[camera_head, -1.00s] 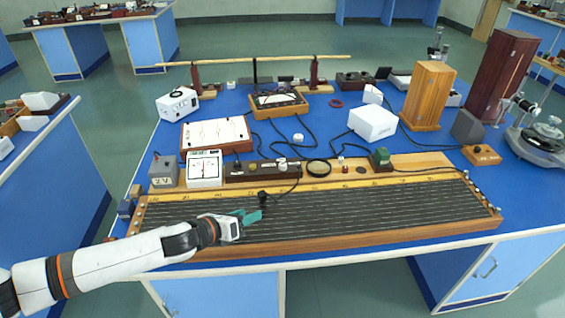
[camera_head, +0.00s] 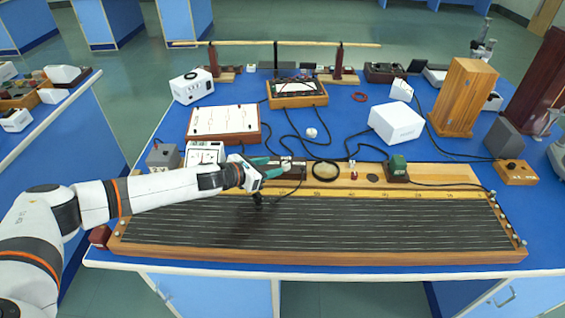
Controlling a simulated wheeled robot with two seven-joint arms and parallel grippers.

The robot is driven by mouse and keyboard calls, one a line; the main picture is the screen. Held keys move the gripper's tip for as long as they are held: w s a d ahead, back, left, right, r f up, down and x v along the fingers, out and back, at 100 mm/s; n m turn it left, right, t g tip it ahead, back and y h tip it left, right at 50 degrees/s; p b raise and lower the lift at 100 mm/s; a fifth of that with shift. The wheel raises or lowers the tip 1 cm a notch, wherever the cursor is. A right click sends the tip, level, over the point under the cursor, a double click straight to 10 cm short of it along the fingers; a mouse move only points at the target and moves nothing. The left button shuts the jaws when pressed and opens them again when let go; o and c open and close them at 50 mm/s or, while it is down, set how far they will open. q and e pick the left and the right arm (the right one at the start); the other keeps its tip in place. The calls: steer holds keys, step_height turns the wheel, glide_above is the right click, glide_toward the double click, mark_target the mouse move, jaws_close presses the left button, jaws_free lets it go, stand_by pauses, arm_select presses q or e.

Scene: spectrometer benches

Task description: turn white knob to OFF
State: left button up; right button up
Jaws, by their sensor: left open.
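A dark box (camera_head: 297,171) sits on the wooden board of the long wire apparatus. A small pale part on its top, at my left fingertips, looks like the white knob (camera_head: 287,161), but its setting and any OFF mark are too small to read. My left gripper (camera_head: 273,167) has teal fingers and reaches in from the left over the dark box. It is open and hides the box's left part. I cannot tell whether the fingers touch the knob. My right gripper is not in view.
The long wire board (camera_head: 330,228) fills the front of the blue bench. A white meter box (camera_head: 205,150) stands behind my left wrist. A magnifier ring (camera_head: 325,170) and a green block (camera_head: 397,166) are to the right. Black cables cross the bench behind.

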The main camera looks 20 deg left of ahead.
mark_target(285, 164)
arm_select(q)
steer(key=x, duration=0.4)
steer(key=shift+w+d+f, duration=0.25)
steer(key=shift+w, duration=0.15)
steer(key=shift+w+d+f, duration=0.15)
steer(key=shift+w, duration=0.15)
steer(key=c, duration=1)
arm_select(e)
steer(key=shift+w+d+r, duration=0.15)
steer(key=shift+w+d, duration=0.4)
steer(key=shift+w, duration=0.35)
